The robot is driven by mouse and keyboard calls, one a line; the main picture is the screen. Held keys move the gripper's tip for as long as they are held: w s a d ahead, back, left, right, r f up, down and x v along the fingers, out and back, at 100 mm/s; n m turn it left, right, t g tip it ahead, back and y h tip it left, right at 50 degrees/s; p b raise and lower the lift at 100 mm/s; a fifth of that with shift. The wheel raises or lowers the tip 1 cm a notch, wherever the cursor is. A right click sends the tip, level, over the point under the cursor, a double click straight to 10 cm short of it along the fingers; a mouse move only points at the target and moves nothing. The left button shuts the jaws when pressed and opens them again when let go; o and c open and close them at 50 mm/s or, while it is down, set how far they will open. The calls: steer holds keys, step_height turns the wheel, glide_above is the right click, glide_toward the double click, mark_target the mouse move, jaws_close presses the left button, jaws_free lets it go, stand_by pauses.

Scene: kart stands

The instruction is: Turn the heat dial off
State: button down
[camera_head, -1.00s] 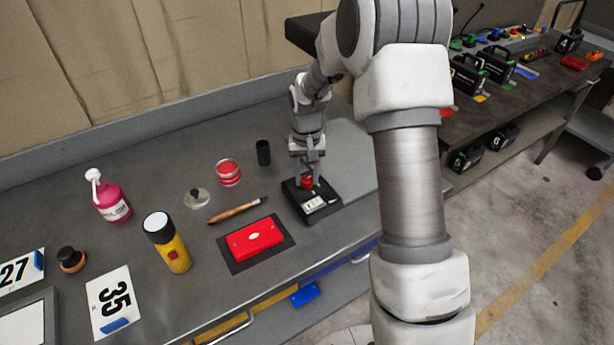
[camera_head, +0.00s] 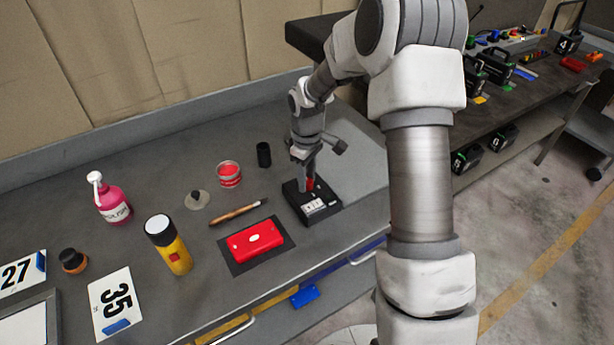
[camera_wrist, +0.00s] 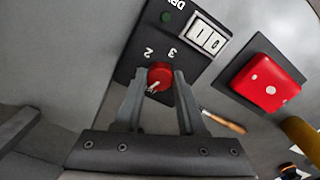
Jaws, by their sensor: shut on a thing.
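The heat dial (camera_wrist: 160,77) is a red round knob with a pale pointer mark, set on a black control box (camera_head: 318,208). In the wrist view the numbers 2 and 3 show beside it on the box face, along with a white rocker switch (camera_wrist: 207,38) and a small dark green lamp (camera_wrist: 166,17). My gripper (camera_wrist: 158,84) has one finger on each side of the dial and is shut on it. In the head view my gripper (camera_head: 306,184) reaches down over the box and partly hides the dial. The other dial marks are hidden or unclear.
A red case (camera_head: 255,240) on a dark mat lies just left of the box. A brush (camera_head: 238,211), a red tin (camera_head: 229,174) and a black cup (camera_head: 264,154) are near. A yellow flashlight (camera_head: 170,246) and a pink bottle (camera_head: 113,203) stand farther left.

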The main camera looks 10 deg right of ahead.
steer(key=shift+n+p, duration=0.4)
steer(key=shift+n, duration=1.5)
steer(key=c, duration=0.5)
jaws_free()
step_height(320, 180, up, 18)
steer(key=shift+f+p, duration=0.25)
steer(key=shift+p, duration=0.1)
